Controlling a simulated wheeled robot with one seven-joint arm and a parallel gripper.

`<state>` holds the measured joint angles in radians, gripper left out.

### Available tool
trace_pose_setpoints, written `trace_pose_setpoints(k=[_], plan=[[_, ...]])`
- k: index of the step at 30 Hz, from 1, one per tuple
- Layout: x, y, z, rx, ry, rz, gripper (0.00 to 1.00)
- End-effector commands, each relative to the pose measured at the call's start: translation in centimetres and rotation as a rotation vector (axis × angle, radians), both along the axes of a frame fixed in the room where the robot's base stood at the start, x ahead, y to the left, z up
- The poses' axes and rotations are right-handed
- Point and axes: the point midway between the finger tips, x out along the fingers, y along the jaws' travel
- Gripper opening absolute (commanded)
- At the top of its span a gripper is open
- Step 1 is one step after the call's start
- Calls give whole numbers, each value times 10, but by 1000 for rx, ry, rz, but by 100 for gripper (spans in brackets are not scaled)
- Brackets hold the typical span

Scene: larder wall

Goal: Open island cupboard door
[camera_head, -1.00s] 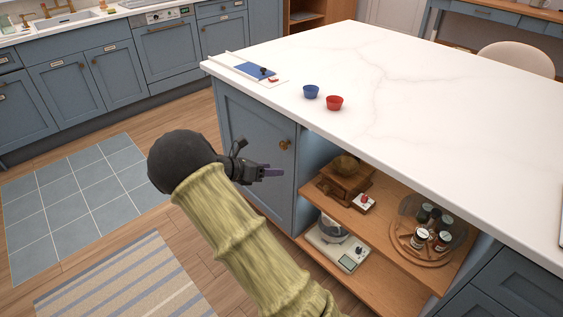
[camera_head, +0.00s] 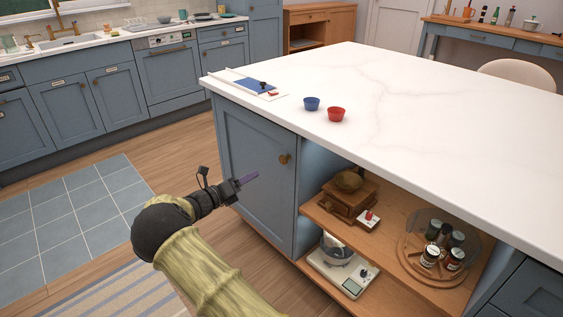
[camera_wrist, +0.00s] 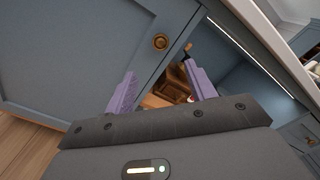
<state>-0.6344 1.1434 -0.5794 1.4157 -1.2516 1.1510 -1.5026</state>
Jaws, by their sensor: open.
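The island cupboard door (camera_head: 255,178) is a blue-grey panel on the left end of the island's front, and it looks shut. Its round brass knob (camera_head: 285,159) sits near the door's upper right edge. In the wrist view the knob (camera_wrist: 160,42) shows above and between the fingers, beyond their tips. My gripper (camera_head: 250,178) is in front of the door, left of and a little below the knob. In the wrist view my gripper (camera_wrist: 160,82) has its two purple fingers spread with nothing between them. The fingers appear apart from the knob.
Right of the door is an open shelf bay (camera_head: 395,235) with a wooden grinder (camera_head: 346,197), a scale (camera_head: 340,272) and a turntable of jars (camera_head: 436,252). The white worktop (camera_head: 420,110) overhangs above. Blue and red bowls stand on it. The floor left of the door is clear.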

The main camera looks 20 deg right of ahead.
Motion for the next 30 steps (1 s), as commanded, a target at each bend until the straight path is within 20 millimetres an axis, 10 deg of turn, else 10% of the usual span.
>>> trace_pose_setpoints(k=[30], plan=[[57, -141, 0, 1, -2, 0, 55]])
